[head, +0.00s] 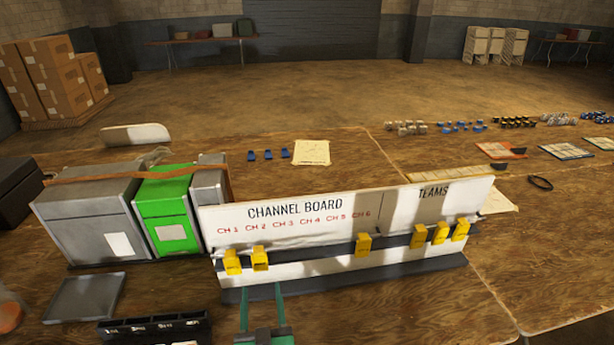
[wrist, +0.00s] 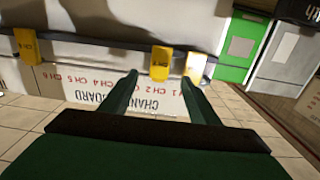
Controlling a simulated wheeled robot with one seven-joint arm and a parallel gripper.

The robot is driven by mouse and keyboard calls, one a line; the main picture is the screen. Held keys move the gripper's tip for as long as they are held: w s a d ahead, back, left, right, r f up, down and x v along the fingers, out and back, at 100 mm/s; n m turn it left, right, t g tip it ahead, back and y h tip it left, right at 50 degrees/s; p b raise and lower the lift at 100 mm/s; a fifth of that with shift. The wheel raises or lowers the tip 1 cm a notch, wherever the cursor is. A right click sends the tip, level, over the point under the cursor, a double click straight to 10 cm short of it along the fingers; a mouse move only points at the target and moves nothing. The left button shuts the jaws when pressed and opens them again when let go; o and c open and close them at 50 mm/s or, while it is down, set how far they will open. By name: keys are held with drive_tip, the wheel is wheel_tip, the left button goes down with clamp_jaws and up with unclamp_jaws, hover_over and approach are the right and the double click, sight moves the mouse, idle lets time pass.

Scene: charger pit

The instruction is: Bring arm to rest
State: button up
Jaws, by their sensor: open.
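My gripper (head: 262,289) is green and shows at the bottom of the head view, just in front of the lower left part of the channel board (head: 290,217). Its two fingers stand apart with nothing between them. In the wrist view my gripper (wrist: 158,80) points at the board, which appears upside down there. A yellow tag (wrist: 160,63) hangs just beyond the fingertips, and another yellow tag (wrist: 196,68) is beside it. In the head view these are the two left yellow tags (head: 232,261) and (head: 260,257) on the rail. My arm is mostly out of view.
A green box (head: 168,220) and grey boxes (head: 90,217) stand left of the board. A grey tray (head: 85,298) and a black slotted holder (head: 155,328) lie at the front left. More yellow tags (head: 440,233) hang at the board's right. The front right tabletop is clear.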

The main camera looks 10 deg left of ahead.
drive_tip(key=s+d+f+h, duration=0.1)
drive_tip(key=s+d+f, duration=0.2)
drive_tip(key=s, duration=0.2)
drive_tip(key=s+d+f+m+h, duration=0.1)
drive_tip(key=s+d+f, duration=0.1)
drive_tip(key=s+d, duration=0.3)
drive_tip(key=s+d+f, duration=0.2)
drive_tip(key=s+f, duration=0.1)
drive_tip(key=s, duration=0.3)
drive_tip(key=s+d+r+m+g+h, duration=0.1)
drive_tip(key=s+d, duration=0.2)
drive_tip(key=s, duration=0.6)
drive_tip(key=s+d+m+g+h, duration=0.1)
drive_tip(key=s+d+h, duration=0.1)
drive_tip(key=s, duration=0.7)
drive_tip(key=shift+s+d+r, duration=0.35)
drive_tip(key=shift+s+d, duration=0.05)
drive_tip(key=shift+d, duration=0.4)
